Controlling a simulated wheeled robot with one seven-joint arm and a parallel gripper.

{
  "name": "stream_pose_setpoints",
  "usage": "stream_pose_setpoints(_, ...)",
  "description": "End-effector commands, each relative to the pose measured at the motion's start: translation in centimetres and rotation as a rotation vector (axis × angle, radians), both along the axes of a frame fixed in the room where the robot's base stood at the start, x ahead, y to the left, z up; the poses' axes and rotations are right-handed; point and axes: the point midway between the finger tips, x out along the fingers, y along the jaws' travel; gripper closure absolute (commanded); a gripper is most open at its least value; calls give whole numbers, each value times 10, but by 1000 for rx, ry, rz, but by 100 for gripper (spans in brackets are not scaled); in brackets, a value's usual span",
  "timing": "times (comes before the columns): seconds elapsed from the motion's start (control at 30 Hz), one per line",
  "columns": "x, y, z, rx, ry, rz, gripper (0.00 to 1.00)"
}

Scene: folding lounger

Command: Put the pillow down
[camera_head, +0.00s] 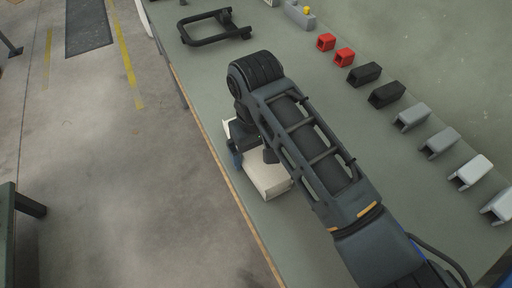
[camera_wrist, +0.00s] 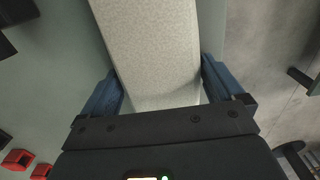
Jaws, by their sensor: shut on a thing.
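The pillow is a pale cream block (camera_head: 268,178) on or just above the green bench top, close to its left edge; I cannot tell whether it touches the surface. My arm hides part of it in the head view. In the wrist view the pillow (camera_wrist: 155,50) runs up from between my fingers to the top edge. My gripper (camera_wrist: 163,88) is shut on the pillow, with one blue finger on each side of it. In the head view my gripper (camera_head: 250,153) is mostly hidden under my arm.
The green bench top (camera_head: 205,100) has free room above the pillow. A black frame (camera_head: 215,27) lies farther up. Red (camera_head: 344,57), black (camera_head: 386,94) and grey (camera_head: 411,117) blocks line the right side. The concrete floor (camera_head: 110,190) lies left of the bench edge.

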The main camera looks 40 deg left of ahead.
Motion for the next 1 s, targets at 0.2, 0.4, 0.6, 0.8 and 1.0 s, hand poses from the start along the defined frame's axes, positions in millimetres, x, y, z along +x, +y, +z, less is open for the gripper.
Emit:
stream_pose_setpoints(0.2, 0, 0, -1, 0, 0, 0, 39)
stream_pose_setpoints(0.4, 0, 0, -3, 0, 0, 0, 0)
stream_pose_setpoints(0.6, 0, 0, 0, 1, 0, 0, 0)
stream_pose_setpoints(0.8, 0, 2, 25, 5, -2, 1, 0)
stream_pose_setpoints(1.0, 1, 2, 66, 3, -2, 0, 0)
